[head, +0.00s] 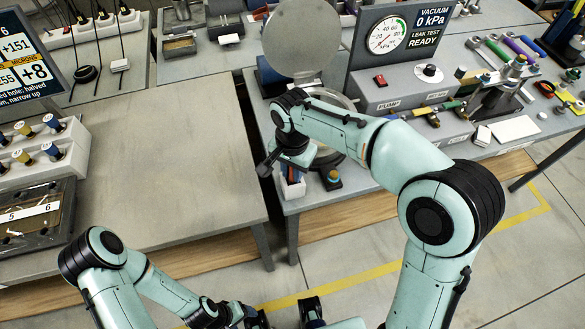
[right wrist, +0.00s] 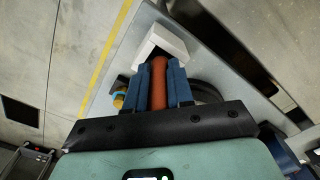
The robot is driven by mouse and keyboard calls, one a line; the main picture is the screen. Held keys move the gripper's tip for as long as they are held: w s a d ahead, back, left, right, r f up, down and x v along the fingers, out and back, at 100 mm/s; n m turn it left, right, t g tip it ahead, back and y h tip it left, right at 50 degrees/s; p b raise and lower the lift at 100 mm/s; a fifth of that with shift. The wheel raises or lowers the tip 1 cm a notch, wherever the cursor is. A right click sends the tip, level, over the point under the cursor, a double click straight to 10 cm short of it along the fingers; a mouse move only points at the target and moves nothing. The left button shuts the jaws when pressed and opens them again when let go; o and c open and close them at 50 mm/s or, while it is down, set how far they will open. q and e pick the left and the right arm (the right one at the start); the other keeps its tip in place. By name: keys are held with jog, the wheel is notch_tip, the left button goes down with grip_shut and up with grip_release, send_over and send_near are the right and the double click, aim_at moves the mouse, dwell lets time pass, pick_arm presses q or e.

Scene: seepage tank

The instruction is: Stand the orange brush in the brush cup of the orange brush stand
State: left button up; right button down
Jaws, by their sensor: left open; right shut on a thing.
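My right gripper (right wrist: 158,84) is shut on the orange brush (right wrist: 158,70). Its red-orange handle shows between the two blue fingers in the right wrist view. A white, box-like holder (right wrist: 164,42) is just beyond the fingertips. In the head view a white holder (head: 293,189) stands by the near left edge of the right table, directly under my right wrist. I cannot tell whether it is the brush stand's cup, nor whether the brush touches it. The brush's lower end is hidden. My left gripper (head: 284,318) is open and empty at the bottom of the head view.
A small dark block with a yellow-and-teal knob (head: 333,177) stands right of the white holder. A round chamber with a raised lid (head: 300,38) and the gauge panel (head: 390,38) stand behind. The left table (head: 170,150) has much bare room; a gap separates the tables.

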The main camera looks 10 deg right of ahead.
jog(key=shift+f, duration=0.2)
jog(key=c, duration=1)
grip_release()
jog(key=shift+b, duration=0.3)
notch_tip(320, 180, up, 14)
jog(key=s+p, duration=0.1)
jog(key=p, duration=0.1)
jog(key=shift+f, duration=0.25)
jog(key=shift+d, duration=0.1)
